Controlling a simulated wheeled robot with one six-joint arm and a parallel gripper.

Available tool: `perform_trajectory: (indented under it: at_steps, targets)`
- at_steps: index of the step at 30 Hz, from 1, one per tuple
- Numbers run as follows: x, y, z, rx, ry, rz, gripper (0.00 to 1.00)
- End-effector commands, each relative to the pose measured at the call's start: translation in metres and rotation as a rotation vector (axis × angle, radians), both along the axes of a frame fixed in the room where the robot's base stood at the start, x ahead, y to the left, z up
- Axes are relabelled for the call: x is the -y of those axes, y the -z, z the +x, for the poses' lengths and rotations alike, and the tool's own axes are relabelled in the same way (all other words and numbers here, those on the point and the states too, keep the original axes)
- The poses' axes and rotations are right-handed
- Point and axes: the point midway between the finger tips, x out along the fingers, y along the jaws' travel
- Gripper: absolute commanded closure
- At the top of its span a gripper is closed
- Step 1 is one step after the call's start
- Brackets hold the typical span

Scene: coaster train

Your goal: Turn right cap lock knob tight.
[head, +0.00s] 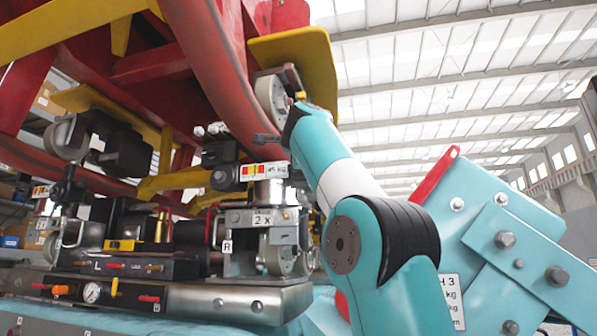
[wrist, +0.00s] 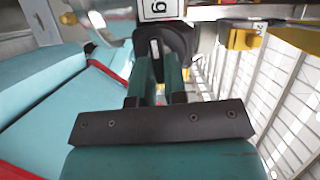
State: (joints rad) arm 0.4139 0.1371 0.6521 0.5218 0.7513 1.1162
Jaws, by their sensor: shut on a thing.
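In the wrist view, my gripper (wrist: 158,66) has its two teal fingers close together on a black knob (wrist: 178,38). The knob has a pale slot-like mark on its face, and the fingers cover part of its lower side. A white label (wrist: 158,9) with a black figure is just beyond the knob. In the head view, my arm reaches up to the wheel area at the red rail, and my fingers and the knob cannot be clearly made out there. How tight the knob is cannot be told.
The red curved rail (head: 205,62) and a yellow plate (head: 292,58) hang close above my wrist. A metal clamp block marked R (head: 262,220) stands below left. A bench with gauge and small levers (head: 92,292) is at lower left. Teal bolted structure (head: 530,250) fills the right.

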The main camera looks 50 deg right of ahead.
Motion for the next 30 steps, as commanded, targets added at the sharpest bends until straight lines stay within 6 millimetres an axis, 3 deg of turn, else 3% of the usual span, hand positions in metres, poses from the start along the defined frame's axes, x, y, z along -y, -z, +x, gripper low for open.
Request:
perform_trajectory:
  at_steps: [9,25,26,27,29,30]
  targets:
    - [0.0006,0.0037,0.0002,0.106,0.001,0.047,1.00]
    - [0.0006,0.0028,0.0002,0.126,0.001,0.056,1.00]
    - [0.0006,0.0028,0.0002,0.126,0.001,0.056,0.83]
    - [0.0005,0.0027,0.0002,0.126,0.002,0.056,0.73]
    - [0.0005,0.0027,0.0002,0.127,0.001,0.056,0.62]
    - [0.0005,0.0026,0.0002,0.127,0.001,0.056,0.62]
